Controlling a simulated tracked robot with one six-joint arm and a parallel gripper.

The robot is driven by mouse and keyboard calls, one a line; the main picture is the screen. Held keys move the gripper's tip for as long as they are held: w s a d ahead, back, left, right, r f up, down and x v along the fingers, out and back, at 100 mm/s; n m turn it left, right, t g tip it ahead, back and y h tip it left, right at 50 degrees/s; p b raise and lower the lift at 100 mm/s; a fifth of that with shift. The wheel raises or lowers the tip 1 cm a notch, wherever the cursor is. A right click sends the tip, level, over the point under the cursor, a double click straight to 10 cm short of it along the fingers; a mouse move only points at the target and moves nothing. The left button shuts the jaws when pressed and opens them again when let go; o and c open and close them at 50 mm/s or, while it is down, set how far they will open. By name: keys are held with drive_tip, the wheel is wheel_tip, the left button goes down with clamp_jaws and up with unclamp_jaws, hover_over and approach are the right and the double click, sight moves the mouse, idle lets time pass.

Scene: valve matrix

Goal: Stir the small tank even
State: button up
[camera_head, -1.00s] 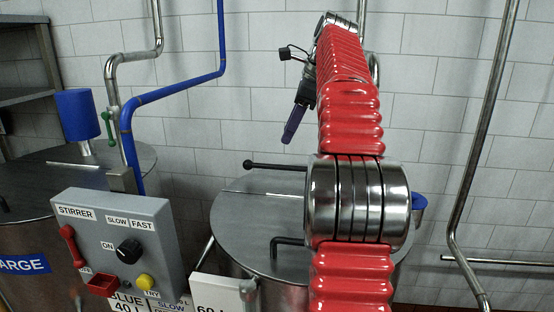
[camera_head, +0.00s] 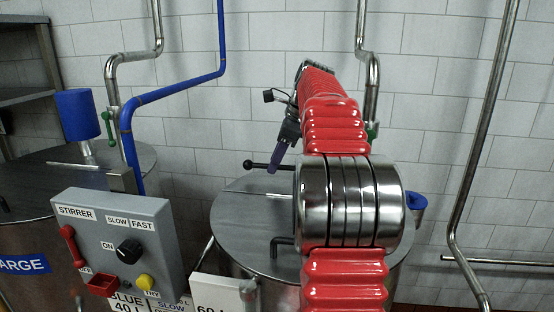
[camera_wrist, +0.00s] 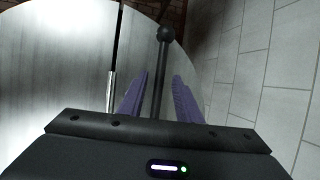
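The smaller round steel tank's lid (camera_head: 235,215) is at the centre of the head view, partly hidden by my arm. A dark bar with a ball end (camera_head: 248,164) sticks out to the left above the lid. My gripper (camera_head: 273,168) points down over this bar, close to its ball end. In the wrist view, the purple fingers of my gripper (camera_wrist: 159,95) are apart, and the bar with its ball (camera_wrist: 164,34) lies between them in the picture, with gaps on both sides. I cannot tell how deep the bar sits between the fingers.
A grey STIRRER box (camera_head: 156,222) has a black knob (camera_head: 129,250), a yellow button (camera_head: 146,282) and a red lever (camera_head: 72,246). The large tank (camera_head: 25,240) stands at left. A blue pipe (camera_head: 180,86) and steel pipes (camera_head: 470,180) run along the tiled wall.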

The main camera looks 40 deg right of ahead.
clamp_jaws()
idle(0.3)
drive_tip(key=shift+d, duration=0.15)
